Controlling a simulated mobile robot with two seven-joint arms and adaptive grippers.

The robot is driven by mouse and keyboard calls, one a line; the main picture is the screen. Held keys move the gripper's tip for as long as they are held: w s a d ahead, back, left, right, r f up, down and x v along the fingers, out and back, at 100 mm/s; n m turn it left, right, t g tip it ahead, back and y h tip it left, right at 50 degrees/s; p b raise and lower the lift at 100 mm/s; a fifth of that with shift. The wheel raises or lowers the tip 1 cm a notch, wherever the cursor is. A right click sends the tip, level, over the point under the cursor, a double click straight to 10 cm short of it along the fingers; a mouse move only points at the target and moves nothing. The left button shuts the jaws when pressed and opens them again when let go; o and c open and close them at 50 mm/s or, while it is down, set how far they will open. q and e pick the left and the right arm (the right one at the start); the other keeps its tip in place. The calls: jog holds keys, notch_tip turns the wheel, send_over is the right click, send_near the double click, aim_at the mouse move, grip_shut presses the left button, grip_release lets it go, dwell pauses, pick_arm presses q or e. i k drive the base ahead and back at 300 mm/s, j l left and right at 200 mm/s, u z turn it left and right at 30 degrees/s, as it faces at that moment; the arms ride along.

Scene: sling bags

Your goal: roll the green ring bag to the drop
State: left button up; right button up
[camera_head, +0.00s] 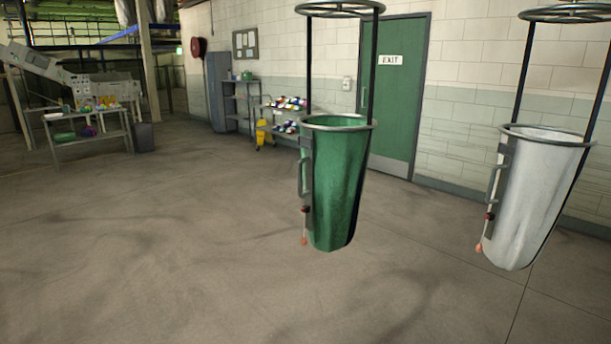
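The green ring bag (338,180) hangs near the middle of the head view, clear of the floor. Two dark straps run from its metal rim up to a round metal ring at the top edge of the picture. A dark handle with a thin rod and an orange-tipped end hangs on its left side. A white ring bag (537,200) of the same build hangs at the right, apart from the green one. Neither of my grippers is in view. No drop point can be made out.
The concrete floor (160,250) is clear at the left and in front. A green exit door (402,100) and a tiled wall stand behind the bags. A workbench (90,135), a cart (285,112) and a yellow mop bucket (263,135) stand farther back.

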aim_at(335, 148)
jog(key=i+j+z, duration=0.1)
jog(key=i+z, duration=0.3)
jog(key=i, duration=0.85)
